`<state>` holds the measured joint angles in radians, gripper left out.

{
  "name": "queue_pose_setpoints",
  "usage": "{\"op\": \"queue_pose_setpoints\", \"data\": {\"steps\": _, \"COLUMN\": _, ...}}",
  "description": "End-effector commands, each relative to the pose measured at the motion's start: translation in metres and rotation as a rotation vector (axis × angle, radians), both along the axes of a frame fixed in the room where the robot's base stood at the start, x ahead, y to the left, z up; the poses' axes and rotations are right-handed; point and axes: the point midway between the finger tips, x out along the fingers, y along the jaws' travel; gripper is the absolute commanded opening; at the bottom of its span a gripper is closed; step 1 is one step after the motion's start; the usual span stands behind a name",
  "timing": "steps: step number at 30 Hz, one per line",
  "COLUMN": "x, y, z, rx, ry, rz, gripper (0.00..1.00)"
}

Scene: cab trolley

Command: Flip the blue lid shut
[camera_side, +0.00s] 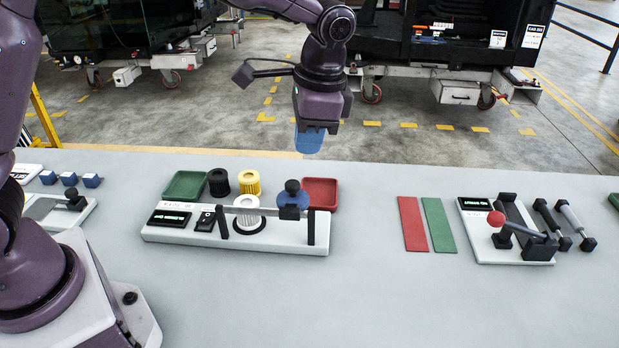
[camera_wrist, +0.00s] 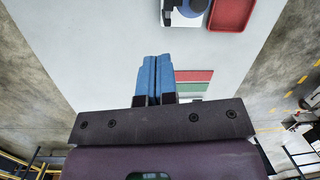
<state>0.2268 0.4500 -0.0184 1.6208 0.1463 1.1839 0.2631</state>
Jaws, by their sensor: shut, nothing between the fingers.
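The blue lid (camera_side: 281,200) is at the right part of a white fixture (camera_side: 180,236), with a dark knob (camera_side: 292,186) at its top and a black block in front of it. It appears raised beside a white ribbed cylinder (camera_side: 246,204), which stands uncovered in a dark ring. Its exact tilt is unclear. Blue also shows at the top edge of the wrist view (camera_wrist: 193,7), partly cut off. My gripper (camera_side: 309,150) is shut and empty, its blue fingers pressed together, high above the bench's far edge. The shut fingers also show in the wrist view (camera_wrist: 155,62).
Behind are a green tray (camera_side: 185,186), black and yellow cylinders (camera_side: 249,182) and a red tray (camera_side: 321,193). Red and green strips (camera_side: 413,224) and a lever fixture (camera_side: 480,215) lie right. The front bench is clear.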

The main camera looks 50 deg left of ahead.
Motion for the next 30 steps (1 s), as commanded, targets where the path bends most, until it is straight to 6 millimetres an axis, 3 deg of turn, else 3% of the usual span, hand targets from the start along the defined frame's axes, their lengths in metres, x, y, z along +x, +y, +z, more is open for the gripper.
{"op": "queue_pose_setpoints", "data": {"steps": 3, "x": 0.027, "y": -0.014, "z": -0.026, "rx": 0.037, "ry": 0.072, "rz": -0.106, "gripper": 0.0}}
{"op": "queue_pose_setpoints", "data": {"steps": 8, "x": 0.057, "y": -0.026, "z": -0.051, "rx": 0.08, "ry": 0.152, "rz": -0.252, "gripper": 0.0}}
{"op": "queue_pose_setpoints", "data": {"steps": 11, "x": 0.07, "y": -0.028, "z": -0.052, "rx": 0.098, "ry": 0.179, "rz": -0.324, "gripper": 0.0}}
{"op": "queue_pose_setpoints", "data": {"steps": 14, "x": 0.08, "y": -0.027, "z": -0.036, "rx": 0.11, "ry": 0.178, "rz": -0.381, "gripper": 0.0}}
{"op": "queue_pose_setpoints", "data": {"steps": 16, "x": 0.081, "y": -0.025, "z": -0.026, "rx": 0.116, "ry": 0.194, "rz": -0.422, "gripper": 0.0}}
{"op": "queue_pose_setpoints", "data": {"steps": 30, "x": 0.077, "y": -0.023, "z": -0.028, "rx": 0.113, "ry": 0.228, "rz": -0.46, "gripper": 0.0}}
